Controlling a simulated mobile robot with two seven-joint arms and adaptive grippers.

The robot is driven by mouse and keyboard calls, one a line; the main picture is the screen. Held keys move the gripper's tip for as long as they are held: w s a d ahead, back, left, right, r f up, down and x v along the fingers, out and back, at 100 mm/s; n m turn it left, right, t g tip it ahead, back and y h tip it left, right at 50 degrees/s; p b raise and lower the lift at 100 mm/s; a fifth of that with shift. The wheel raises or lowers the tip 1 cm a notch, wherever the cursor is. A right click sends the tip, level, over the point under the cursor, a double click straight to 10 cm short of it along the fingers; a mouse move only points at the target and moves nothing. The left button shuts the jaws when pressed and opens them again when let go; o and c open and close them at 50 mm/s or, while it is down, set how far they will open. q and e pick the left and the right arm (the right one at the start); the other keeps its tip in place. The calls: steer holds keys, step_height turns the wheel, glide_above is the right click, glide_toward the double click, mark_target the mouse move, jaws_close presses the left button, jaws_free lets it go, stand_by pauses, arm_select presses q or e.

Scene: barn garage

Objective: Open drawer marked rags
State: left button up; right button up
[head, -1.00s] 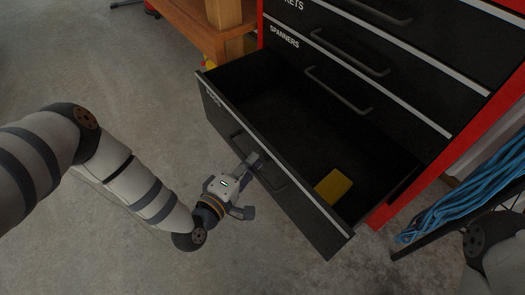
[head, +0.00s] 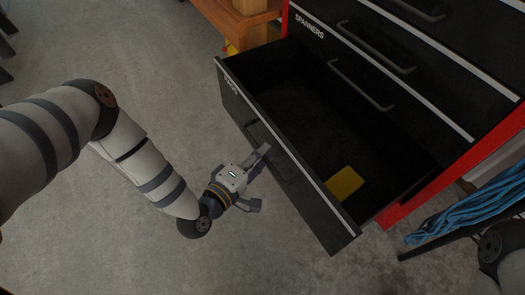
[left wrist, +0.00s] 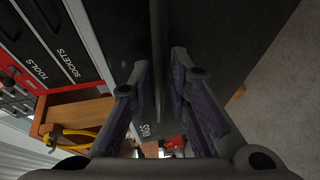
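The lowest black drawer (head: 330,232) of the red cabinet is pulled out. The lettering on its top edge is small in the head view, but its label reads RAGS in the left wrist view (left wrist: 146,130). Its bar handle (head: 272,150) is on the front panel. My left gripper (head: 258,180) is in front of this panel with its fingers apart. In the left wrist view, the handle (left wrist: 158,60) runs between the two spread fingers (left wrist: 158,85); I cannot tell whether either touches it. My right gripper is out of view.
A yellow item (head: 344,183) lies inside the otherwise bare drawer. The SPANNERS drawer (head: 350,70) above is shut. A wooden bench (head: 235,22) stands at the back. Blue rope (head: 470,212) hangs at right. The concrete floor (head: 190,90) left of the drawer is clear.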

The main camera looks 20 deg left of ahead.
arm_select(q)
steer(key=v, duration=1.1)
